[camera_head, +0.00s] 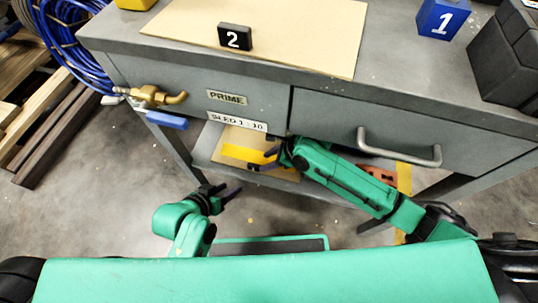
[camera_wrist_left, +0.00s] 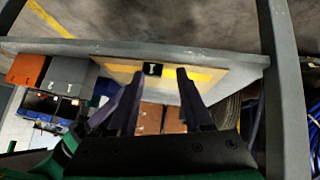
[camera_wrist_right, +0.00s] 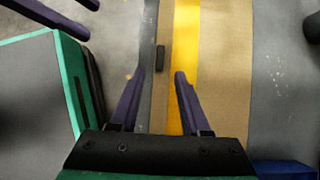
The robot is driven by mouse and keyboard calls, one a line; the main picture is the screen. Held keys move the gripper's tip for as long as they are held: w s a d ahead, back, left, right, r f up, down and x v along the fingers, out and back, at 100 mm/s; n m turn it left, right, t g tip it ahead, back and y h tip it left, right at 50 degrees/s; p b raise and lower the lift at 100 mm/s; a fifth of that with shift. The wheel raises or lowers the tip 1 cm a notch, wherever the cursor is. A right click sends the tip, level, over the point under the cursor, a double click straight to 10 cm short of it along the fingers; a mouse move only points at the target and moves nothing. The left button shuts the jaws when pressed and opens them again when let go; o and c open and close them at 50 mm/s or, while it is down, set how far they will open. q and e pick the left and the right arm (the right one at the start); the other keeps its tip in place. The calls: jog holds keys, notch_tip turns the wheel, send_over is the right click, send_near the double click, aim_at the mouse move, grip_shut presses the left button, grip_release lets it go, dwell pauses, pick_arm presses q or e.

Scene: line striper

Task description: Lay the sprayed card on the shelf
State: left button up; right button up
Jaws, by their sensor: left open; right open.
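The sprayed card, tan with a yellow stripe (camera_head: 236,152), lies on the grey lower shelf (camera_head: 203,151) under the bench. It also shows in the left wrist view (camera_wrist_left: 205,75), with a small black tag (camera_wrist_left: 152,69) on it, and in the right wrist view (camera_wrist_right: 226,70). My right gripper (camera_head: 268,160) is open at the card; its fingers (camera_wrist_right: 160,75) are apart over the card's edge and stripe, and contact cannot be told. My left gripper (camera_head: 228,191) is open and empty in front of the shelf, below the card in the head view.
A tan board (camera_head: 300,35) with a black block marked 2 (camera_head: 235,37) lies on the bench top. A blue block marked 1 (camera_head: 439,18) stands to its right. A drawer handle (camera_head: 400,155) and a brass valve (camera_head: 160,96) stick out in front. An orange item (camera_head: 377,173) sits right of the card.

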jog(key=shift+s+d+r, duration=0.1)
jog(key=shift+d+r, duration=0.15)
jog(key=shift+r, duration=0.1)
pick_arm(q)
jog(key=shift+s+a+r+g, duration=0.2)
jog(key=shift+a+g, duration=0.2)
jog(key=shift+a, duration=0.1)
pick_arm(e)
jog(key=s+d+f+n+t+h, duration=0.1)
jog(key=s+d+n+t, duration=0.3)
jog(key=n, duration=2)
jog(key=s+d+h, duration=0.1)
jog(key=s+d, duration=0.3)
jog(key=d, duration=0.2)
jog(key=shift+s+n, duration=0.3)
pick_arm(q)
jog(key=shift+y, duration=0.3)
pick_arm(e)
jog(key=shift+a+f, duration=0.1)
